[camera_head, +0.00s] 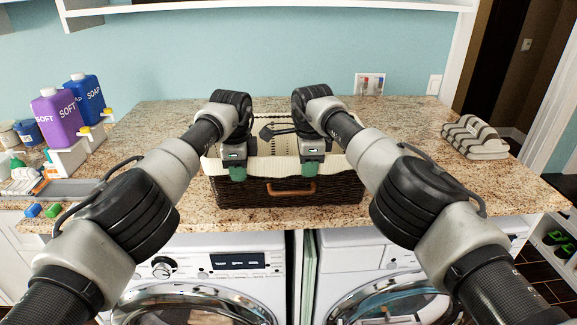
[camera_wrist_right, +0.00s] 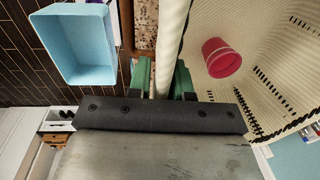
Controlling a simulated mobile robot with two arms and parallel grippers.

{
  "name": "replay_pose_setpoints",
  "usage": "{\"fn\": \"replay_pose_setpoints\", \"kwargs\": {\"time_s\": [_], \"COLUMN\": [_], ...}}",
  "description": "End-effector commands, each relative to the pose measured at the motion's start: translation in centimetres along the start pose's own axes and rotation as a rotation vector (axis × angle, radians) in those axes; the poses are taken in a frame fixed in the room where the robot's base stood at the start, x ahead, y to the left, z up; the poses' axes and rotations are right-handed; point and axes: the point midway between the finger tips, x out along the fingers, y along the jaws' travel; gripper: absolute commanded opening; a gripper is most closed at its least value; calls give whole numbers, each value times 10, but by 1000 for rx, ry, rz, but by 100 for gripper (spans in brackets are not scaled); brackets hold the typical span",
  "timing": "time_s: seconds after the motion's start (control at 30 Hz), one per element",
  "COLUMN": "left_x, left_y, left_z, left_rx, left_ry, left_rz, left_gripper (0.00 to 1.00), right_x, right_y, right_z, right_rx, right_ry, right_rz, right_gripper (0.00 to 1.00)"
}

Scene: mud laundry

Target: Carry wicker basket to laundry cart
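The wicker basket (camera_head: 330,190), dark brown with a cream liner and a tan front handle, stands upright on the granite counter. My left gripper (camera_head: 237,172) and my right gripper (camera_head: 309,168) point down at its front rim, left and right of the handle. In the right wrist view my right gripper's green fingers (camera_wrist_right: 163,82) are close together with the pale rim (camera_wrist_right: 172,30) between them. The left gripper's outer finger lies against the front wall in the same way; its inner finger is hidden. No laundry cart can be made out.
A red cup (camera_wrist_right: 221,57) is inside the basket. Purple (camera_head: 57,118) and blue (camera_head: 86,100) bottles stand at the left; striped folded towels (camera_head: 474,138) lie at the right. Washing machines (camera_head: 215,285) are below the counter. A light blue bin (camera_wrist_right: 75,42) shows over the dark floor.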

Motion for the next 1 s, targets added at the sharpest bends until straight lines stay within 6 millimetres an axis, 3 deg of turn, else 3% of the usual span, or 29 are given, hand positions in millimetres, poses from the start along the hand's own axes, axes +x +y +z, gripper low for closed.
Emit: {"fn": "replay_pose_setpoints", "kwargs": {"time_s": [0.03,0.13,0.67,1.0], "left_x": [0,0,-4,-32], "left_y": [0,0,-1,-3], "left_z": [0,0,0,0], "left_rx": [0,0,0,0], "left_ry": [0,0,0,0], "left_rz": [0,0,-2,-2], "left_gripper": [12,0,0,0], "right_x": [0,0,-4,-32], "right_y": [0,0,-1,-3], "right_z": [0,0,0,0], "right_rx": [0,0,0,0], "right_ry": [0,0,0,0], "right_rz": [0,0,-2,-3], "right_gripper": [12,0,0,0]}}
